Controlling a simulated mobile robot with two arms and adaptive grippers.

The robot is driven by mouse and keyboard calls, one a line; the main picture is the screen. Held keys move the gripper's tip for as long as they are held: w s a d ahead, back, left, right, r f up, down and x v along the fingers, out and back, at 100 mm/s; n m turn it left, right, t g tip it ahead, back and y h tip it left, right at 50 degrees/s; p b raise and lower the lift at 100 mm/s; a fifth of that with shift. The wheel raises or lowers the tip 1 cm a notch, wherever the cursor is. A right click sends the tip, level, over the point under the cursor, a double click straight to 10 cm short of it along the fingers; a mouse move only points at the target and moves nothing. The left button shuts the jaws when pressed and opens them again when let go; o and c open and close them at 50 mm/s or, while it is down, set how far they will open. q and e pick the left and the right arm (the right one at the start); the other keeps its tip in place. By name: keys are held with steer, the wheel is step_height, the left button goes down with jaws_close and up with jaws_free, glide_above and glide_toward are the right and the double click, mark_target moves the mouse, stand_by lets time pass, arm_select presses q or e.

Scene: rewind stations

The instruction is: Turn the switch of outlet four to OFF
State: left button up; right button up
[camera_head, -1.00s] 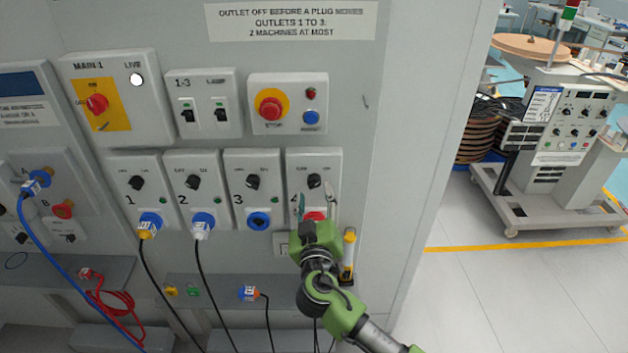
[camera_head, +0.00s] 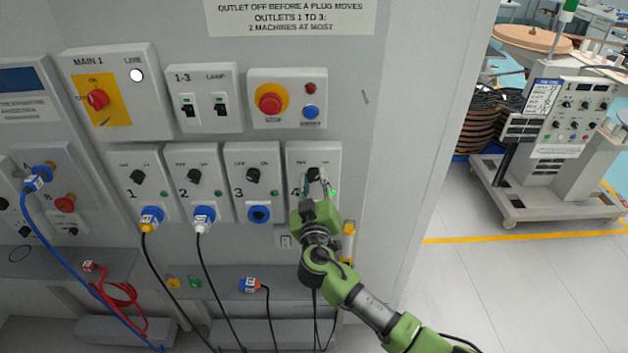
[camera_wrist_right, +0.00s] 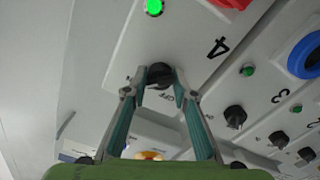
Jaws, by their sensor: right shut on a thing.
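The outlet four panel (camera_head: 328,153) is the rightmost in the row of numbered outlets. Its black switch knob (camera_wrist_right: 160,72) sits between the fingertips of my right gripper (camera_head: 317,181) in the right wrist view. The gripper is shut on the knob, with a fingertip on each side. The OFF lettering shows close below the knob in that view. The lamp of outlet four (camera_wrist_right: 153,7) is lit bright green. My gripper hides the red socket in the head view; part of the socket (camera_wrist_right: 230,3) shows in the wrist view. I cannot tell the knob's exact angle.
Outlets three (camera_head: 254,160), two (camera_head: 198,160) and one (camera_head: 140,165) stand to the left; one and two hold plugs with hanging cables. A red stop button (camera_head: 270,102) is above. A yellow-handled thing (camera_head: 348,232) is beside my wrist.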

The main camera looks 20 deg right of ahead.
steer(key=shift+n, duration=0.3)
steer(key=n+b, duration=0.1)
steer(key=n, duration=0.1)
steer(key=shift+f+n, duration=0.1)
steer(key=shift+n, duration=0.3)
steer(key=n, duration=0.4)
steer(key=shift+n, duration=0.3)
steer(key=n, duration=0.5)
steer(key=shift+p, duration=0.35)
steer(key=shift+n+p, duration=0.75)
steer(key=shift+n, duration=1.65)
steer(key=o, duration=1.1)
steer(key=shift+c, duration=0.2)
